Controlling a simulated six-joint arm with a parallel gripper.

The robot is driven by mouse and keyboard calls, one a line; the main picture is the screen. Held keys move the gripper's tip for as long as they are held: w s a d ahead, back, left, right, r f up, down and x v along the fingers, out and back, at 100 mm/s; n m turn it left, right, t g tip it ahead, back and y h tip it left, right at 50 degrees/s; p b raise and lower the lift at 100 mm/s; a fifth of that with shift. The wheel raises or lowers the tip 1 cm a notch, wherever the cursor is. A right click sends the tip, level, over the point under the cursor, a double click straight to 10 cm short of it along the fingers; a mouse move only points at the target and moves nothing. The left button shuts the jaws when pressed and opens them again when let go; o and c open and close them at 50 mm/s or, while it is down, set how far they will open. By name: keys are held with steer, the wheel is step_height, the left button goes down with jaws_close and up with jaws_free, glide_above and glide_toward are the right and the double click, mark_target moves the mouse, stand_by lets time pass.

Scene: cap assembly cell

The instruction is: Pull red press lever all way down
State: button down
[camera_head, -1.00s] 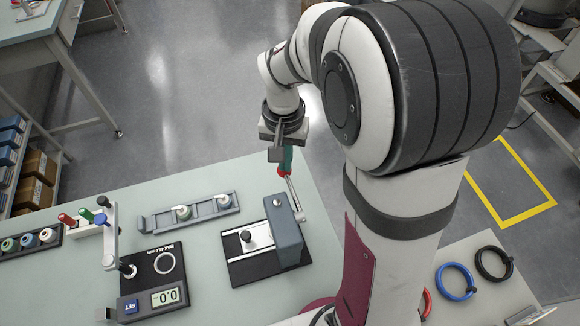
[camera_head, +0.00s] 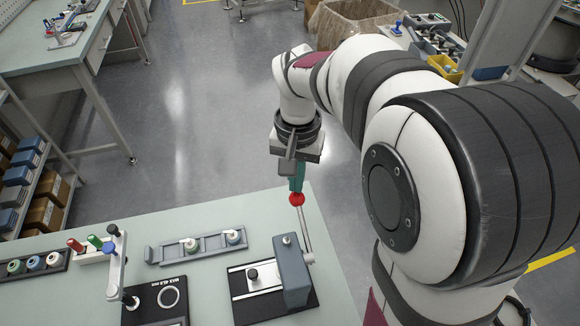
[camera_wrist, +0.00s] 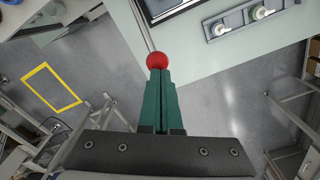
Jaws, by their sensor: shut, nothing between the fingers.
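The red press lever ends in a red ball knob (camera_head: 297,199) on a thin metal rod, which rises from the grey press (camera_head: 291,272) on its black base. My gripper (camera_head: 297,186) has green fingers and is shut with nothing between them. Its fingertips are at the knob, seen from above; whether they touch it is hard to tell. In the wrist view the knob (camera_wrist: 157,60) sits just beyond the closed fingertips (camera_wrist: 157,75), with the rod running up past it toward the press.
A grey rail (camera_head: 205,246) with two capped pieces lies left of the press. A black gauge unit (camera_head: 155,304) with an upright arm stands farther left. Coloured pieces sit in a rack (camera_head: 62,262) at the far left. Floor beyond the table edge is open.

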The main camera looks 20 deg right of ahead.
steer(key=shift+r, duration=0.1)
step_height(320, 180, up, 5)
steer(key=shift+f, duration=0.1)
stand_by(0.4)
steer(key=s+a+f+y, duration=0.1)
steer(key=s+a+f, duration=0.1)
steer(key=s, duration=0.8)
steer(key=s+a+f, duration=0.2)
steer(key=s, duration=0.9)
steer(key=shift+a+f+y, duration=0.25)
steer(key=shift+y, duration=0.15)
